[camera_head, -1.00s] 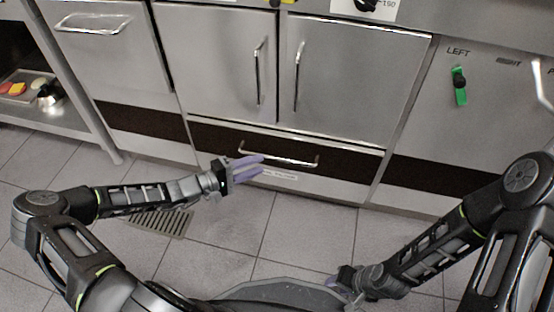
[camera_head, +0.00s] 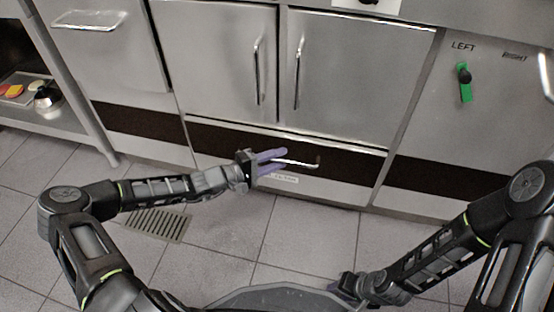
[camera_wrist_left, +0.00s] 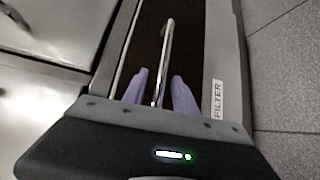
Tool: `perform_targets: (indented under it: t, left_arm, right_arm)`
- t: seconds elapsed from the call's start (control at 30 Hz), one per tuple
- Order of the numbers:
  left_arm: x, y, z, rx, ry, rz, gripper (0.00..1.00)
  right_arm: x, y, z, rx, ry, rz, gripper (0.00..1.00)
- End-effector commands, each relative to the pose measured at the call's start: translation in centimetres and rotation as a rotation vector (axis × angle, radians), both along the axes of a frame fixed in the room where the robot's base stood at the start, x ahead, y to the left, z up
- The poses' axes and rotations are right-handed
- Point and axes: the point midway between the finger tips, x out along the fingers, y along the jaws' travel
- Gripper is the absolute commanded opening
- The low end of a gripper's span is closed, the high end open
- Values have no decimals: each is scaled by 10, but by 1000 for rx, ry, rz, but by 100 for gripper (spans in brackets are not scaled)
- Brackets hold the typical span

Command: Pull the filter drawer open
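The filter drawer (camera_head: 345,170) is the low dark-fronted drawer under the two steel doors, and it looks closed. Its silver bar handle (camera_head: 305,164) runs across the front; the left part is hidden by my gripper. The handle also shows in the left wrist view (camera_wrist_left: 166,55), with a white FILTER label (camera_wrist_left: 217,99) beside it. My left gripper (camera_head: 276,160) is at the handle's left part. Its two purple fingers stand apart, one on each side of the bar, with gaps visible in the wrist view. My right gripper (camera_head: 345,286) is low at the front, away from the drawer, its fingers mostly hidden.
Steel doors with vertical handles (camera_head: 297,72) are above the drawer. A panel with a green LEFT switch (camera_head: 465,84) is at the right. A shelf with a pot (camera_head: 47,97) is at the far left. The tiled floor before the drawer is open, with a drain grate (camera_head: 157,224).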

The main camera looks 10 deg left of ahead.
Motion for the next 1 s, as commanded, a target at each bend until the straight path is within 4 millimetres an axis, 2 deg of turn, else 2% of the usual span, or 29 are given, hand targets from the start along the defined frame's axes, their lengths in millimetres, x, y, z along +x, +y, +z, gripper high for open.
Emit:
perform_targets:
  t: [0.07, 0.4, 1.0]
  left_arm:
    - [0, 0, 0, 0, 0, 0, 28]
    - [0, 0, 0, 1, 1, 0, 0]
    - [-1, 0, -1, 1, 1, 0, 0]
  right_arm:
    - [0, 0, 0, 0, 0, 0, 36]
    - [0, 0, 0, 0, 0, 0, 36]
    - [0, 0, 0, 0, 0, 0, 36]
